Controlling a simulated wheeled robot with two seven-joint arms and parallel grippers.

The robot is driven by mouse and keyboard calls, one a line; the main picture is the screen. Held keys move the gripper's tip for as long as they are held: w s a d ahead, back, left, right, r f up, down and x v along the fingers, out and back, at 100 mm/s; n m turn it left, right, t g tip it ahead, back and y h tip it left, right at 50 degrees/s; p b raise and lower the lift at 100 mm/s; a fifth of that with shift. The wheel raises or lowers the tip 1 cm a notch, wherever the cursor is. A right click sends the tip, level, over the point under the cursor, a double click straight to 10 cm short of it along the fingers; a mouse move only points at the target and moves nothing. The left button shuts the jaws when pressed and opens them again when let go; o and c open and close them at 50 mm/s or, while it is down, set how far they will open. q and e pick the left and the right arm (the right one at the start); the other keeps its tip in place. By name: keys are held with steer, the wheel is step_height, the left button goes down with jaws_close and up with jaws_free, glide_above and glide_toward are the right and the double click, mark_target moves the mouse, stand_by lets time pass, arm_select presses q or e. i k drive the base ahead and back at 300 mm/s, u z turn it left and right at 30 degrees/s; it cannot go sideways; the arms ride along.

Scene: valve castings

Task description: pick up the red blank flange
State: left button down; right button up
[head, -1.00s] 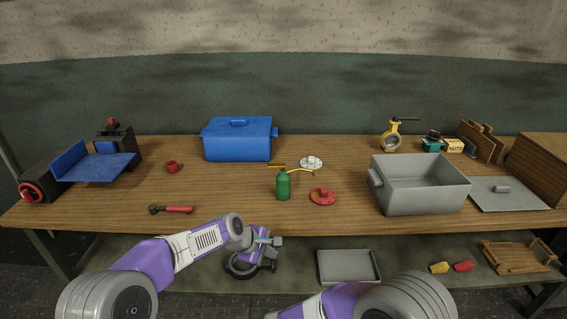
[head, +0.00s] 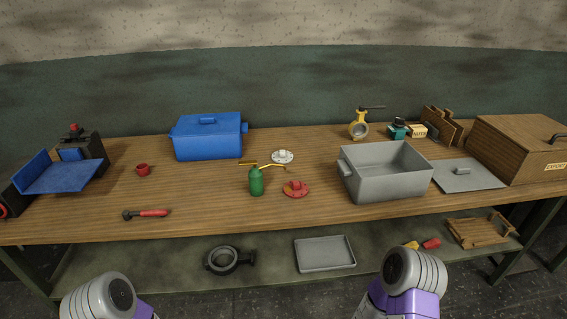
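The red blank flange (head: 296,189) lies flat on the wooden table (head: 210,205), near the middle. It is a red disc with a raised knob on top. It sits just right of the green oil can (head: 257,181) and left of the open grey bin (head: 386,179). Nothing covers it. Neither of my grippers shows in the head view; only purple and grey parts of my arms appear at the bottom edge, well short of the flange.
A similar white flange (head: 283,156) lies behind the red one. The oil can's yellow spout reaches over the table between them. A red-handled tool (head: 146,214) lies front left. A blue lidded box (head: 208,137) stands behind. The table front before the flange is clear.

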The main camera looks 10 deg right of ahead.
mark_target(292, 189)
steer(key=z, duration=2.15)
steer(key=i, duration=1.65)
steer(key=u, duration=3.8)
